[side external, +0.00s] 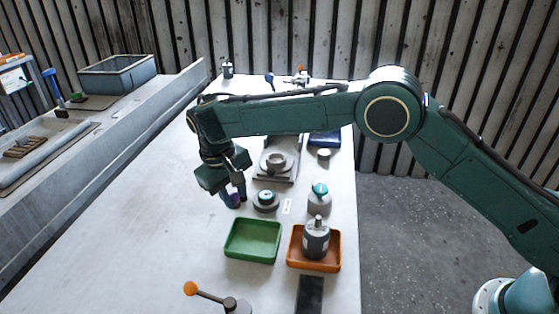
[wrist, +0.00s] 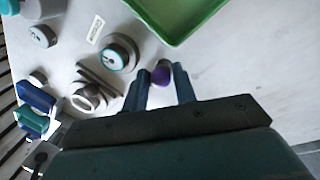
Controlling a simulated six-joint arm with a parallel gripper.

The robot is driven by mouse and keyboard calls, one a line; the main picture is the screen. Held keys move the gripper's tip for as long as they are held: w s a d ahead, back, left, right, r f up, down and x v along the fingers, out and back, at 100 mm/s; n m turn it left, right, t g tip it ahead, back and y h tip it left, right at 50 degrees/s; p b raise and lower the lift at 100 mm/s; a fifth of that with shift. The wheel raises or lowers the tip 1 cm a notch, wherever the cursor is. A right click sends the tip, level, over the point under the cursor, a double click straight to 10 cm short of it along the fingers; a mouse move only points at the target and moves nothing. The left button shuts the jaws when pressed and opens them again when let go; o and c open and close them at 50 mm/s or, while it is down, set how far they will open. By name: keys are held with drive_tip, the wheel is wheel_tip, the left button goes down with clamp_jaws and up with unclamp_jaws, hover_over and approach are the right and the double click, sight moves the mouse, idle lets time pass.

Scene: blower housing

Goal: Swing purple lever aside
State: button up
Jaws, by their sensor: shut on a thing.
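In the side view, my gripper (side external: 236,192) points down at the left of a round grey part with a teal centre (side external: 265,200), and a bit of the purple lever (side external: 232,200) shows at the fingers. The lever's arm and pivot are hidden or cannot be made out.
A green tray (side external: 252,240) lies in front of my gripper. An orange tray (side external: 335,262) holds a grey cylindrical part (side external: 316,238). An orange-knobbed lever (side external: 190,289) is at the front edge. A grey flanged housing (side external: 276,162) stands behind. The table's left side is clear.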

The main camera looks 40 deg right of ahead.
drive_tip(key=shift+w+r, duration=0.1)
drive_tip(key=shift+w, duration=0.15)
drive_tip(key=o, duration=1)
drive_tip(key=shift+s, duration=0.2)
drive_tip(key=shift+d+n, duration=0.15)
drive_tip(key=shift+n, duration=0.15)
